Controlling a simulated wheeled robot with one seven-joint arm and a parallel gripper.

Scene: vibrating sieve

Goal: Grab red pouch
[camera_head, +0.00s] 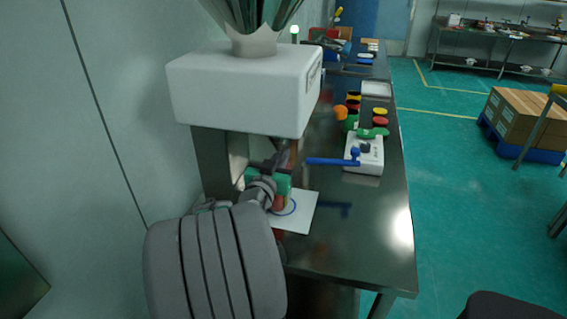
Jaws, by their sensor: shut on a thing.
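My gripper (276,196) is low beside the white box on the left of the dark table, partly hidden by my arm. A small patch of red, seemingly the red pouch (279,203), shows at the gripper, which is shut on it. Most of the pouch is hidden, so its shape cannot be told. A white sheet with a blue ring (305,208) lies on the table just right of the gripper. A green part (282,182) shows right behind the gripper.
The table's front right (370,235) is clear.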

